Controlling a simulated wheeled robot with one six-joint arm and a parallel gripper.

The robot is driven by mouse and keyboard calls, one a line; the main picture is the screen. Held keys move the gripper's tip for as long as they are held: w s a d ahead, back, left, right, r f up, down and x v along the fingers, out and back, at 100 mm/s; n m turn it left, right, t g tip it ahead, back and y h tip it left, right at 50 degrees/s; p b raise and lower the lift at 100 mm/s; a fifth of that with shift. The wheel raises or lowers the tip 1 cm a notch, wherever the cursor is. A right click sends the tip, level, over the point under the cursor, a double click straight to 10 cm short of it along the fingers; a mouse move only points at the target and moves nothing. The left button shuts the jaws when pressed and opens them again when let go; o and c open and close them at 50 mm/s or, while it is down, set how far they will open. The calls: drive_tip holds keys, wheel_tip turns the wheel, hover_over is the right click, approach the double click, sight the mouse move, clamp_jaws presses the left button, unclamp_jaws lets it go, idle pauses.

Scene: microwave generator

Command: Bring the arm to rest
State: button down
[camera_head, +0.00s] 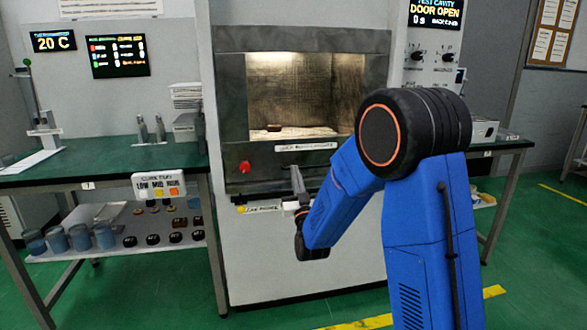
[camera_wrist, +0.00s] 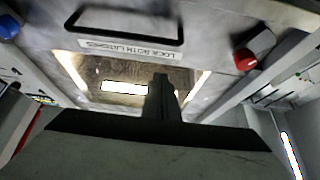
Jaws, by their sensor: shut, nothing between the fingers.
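My blue arm (camera_head: 432,215) reaches forward and bends down at its black elbow joint. My gripper (camera_head: 297,175) points up in front of the cabinet, just below the lit cavity opening. It is shut and empty. In the wrist view the closed fingers (camera_wrist: 160,95) stand against the bright cavity (camera_wrist: 115,72). Whether they touch the cabinet front cannot be told.
The open test cavity (camera_head: 305,95) holds a small dark block (camera_head: 274,128). A red knob (camera_head: 245,166) is on the cabinet front. A green bench (camera_head: 110,158) stands at left above a shelf of blue cups and dark pucks. Another bench (camera_head: 510,145) is at right.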

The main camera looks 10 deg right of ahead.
drive_tip(key=s+d+f+g, duration=0.3)
drive_tip(key=s+g, duration=0.3)
drive_tip(key=s, duration=1)
drive_tip(key=s+d+f+g, duration=0.3)
drive_tip(key=s+g, duration=0.4)
drive_tip(key=s, duration=1)
drive_tip(key=s+d+f+g, duration=0.3)
drive_tip(key=s+g, duration=0.3)
drive_tip(key=s, duration=1)
drive_tip(key=shift+s+f, duration=0.2)
drive_tip(key=shift+f, duration=0.35)
drive_tip(key=c, duration=2.4)
unclamp_jaws()
drive_tip(key=shift+c, duration=0.2)
